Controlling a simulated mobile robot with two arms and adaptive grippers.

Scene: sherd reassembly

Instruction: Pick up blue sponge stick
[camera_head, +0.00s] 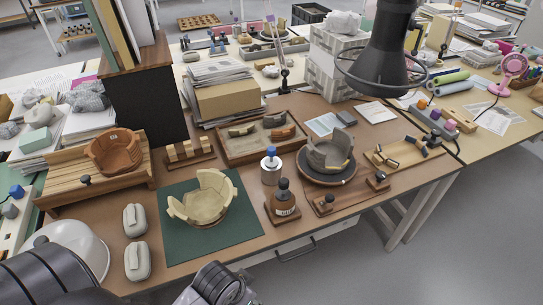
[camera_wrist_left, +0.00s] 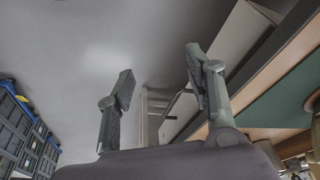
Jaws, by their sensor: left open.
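I cannot pick out the blue sponge stick with certainty. A grey holder (camera_head: 432,121) on the right side of the table carries several small pieces with coloured tops, orange, bluish and purple. My left gripper (camera_wrist_left: 160,88) is open and empty in the left wrist view, with its two fingers apart. It is low, in front of the table's edge and far from that holder. In the head view only parts of my arm show along the bottom left; the fingertips are not clear there. My right gripper is in neither view.
A cream broken bowl (camera_head: 203,201) stands on a green mat (camera_head: 247,235). A black lamp (camera_head: 385,60) hangs over the right side. The floor in front is clear.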

